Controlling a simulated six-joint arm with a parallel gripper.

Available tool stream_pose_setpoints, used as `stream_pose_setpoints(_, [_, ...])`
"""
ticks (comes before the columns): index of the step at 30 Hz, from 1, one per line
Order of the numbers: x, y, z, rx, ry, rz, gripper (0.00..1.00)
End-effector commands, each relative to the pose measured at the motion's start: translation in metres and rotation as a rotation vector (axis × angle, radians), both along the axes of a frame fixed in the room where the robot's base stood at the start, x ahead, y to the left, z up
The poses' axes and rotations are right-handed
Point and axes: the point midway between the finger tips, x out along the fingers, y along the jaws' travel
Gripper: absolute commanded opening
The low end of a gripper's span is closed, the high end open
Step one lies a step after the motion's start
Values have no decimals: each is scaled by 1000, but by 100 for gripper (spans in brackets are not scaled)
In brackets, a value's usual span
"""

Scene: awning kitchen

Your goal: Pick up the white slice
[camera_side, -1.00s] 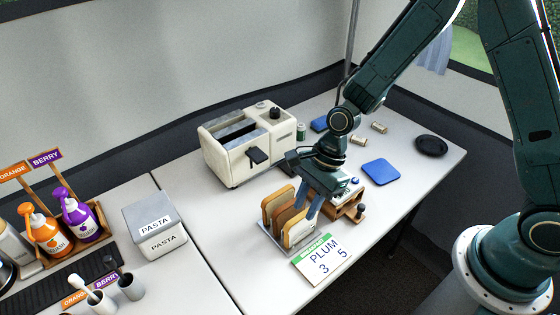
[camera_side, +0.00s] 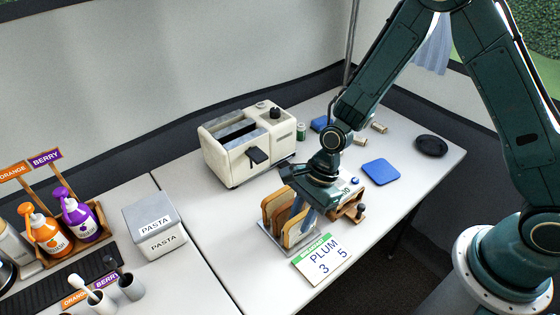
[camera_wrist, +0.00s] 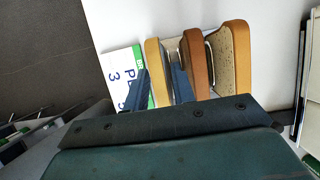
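A rack (camera_side: 272,238) holds three upright bread slices. The pale slice with a golden crust (camera_side: 291,238), which looks like the white slice, stands nearest the card; in the wrist view it is the leftmost slice (camera_wrist: 158,75). A brown slice (camera_wrist: 196,62) is in the middle and a seeded slice (camera_wrist: 231,58) on the right. My gripper (camera_side: 303,220) is low over the rack. In the wrist view its fingers (camera_wrist: 160,85) stand apart on either side of the pale slice, one in the gap beside the brown slice. Contact with the slice cannot be told.
A wooden holder (camera_side: 350,208), blue square (camera_side: 381,172) and black disc (camera_side: 431,146) are to the right. A PASTA box (camera_side: 155,228) is left.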

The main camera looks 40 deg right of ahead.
Motion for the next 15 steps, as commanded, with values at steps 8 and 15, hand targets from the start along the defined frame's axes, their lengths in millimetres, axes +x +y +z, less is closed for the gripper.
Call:
stream_pose_setpoints(8, [0, 0, -1, 0, 0, 0, 25])
stream_pose_setpoints(15, [0, 0, -4, 0, -1, 0, 25])
